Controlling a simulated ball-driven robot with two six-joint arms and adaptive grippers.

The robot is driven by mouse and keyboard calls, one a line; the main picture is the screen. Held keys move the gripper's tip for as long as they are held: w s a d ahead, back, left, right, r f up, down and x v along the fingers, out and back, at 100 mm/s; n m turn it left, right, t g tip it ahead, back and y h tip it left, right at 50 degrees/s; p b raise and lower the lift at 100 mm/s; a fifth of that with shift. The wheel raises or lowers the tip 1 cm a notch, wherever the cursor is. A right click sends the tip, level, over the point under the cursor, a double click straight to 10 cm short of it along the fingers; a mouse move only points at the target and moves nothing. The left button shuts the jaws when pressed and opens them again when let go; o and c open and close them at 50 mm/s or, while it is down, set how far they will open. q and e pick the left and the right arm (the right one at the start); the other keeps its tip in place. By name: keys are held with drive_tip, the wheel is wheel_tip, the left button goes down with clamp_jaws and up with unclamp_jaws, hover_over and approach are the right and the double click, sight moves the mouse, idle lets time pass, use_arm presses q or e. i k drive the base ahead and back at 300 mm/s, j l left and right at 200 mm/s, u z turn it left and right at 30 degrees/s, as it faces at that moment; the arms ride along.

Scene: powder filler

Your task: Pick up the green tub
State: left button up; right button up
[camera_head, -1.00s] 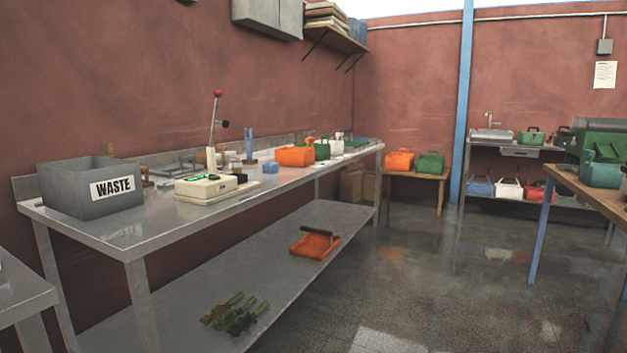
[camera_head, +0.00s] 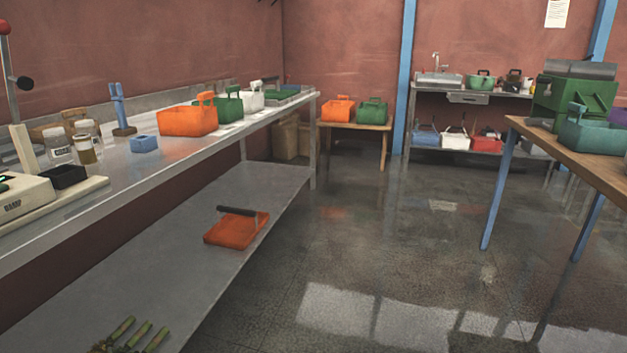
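Several green containers are in view, and I cannot tell which one is the task's green tub. One green tub with a handle (camera_head: 230,107) stands on the metal bench, partly hidden behind an orange tub (camera_head: 188,121). Another green tub (camera_head: 372,114) stands on the small wooden table at the back, beside a second orange tub (camera_head: 338,111). A green handled container (camera_head: 481,82) stands by the sink. A teal-green tub (camera_head: 592,136) stands on the right table. Neither of my grippers is in view.
The metal bench (camera_head: 185,160) runs along the left wall, with a blue block (camera_head: 144,144), jars and a scale (camera_head: 28,196). The wooden table (camera_head: 560,148) juts in from the right. The floor between is clear.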

sight(229, 110)
drive_tip(key=i+u, duration=0.25)
drive_tip(key=i, duration=0.25)
drive_tip(key=i+l+u, duration=0.25)
drive_tip(key=i, duration=0.25)
drive_tip(key=i+l+u, duration=0.25)
drive_tip(key=i, duration=0.25)
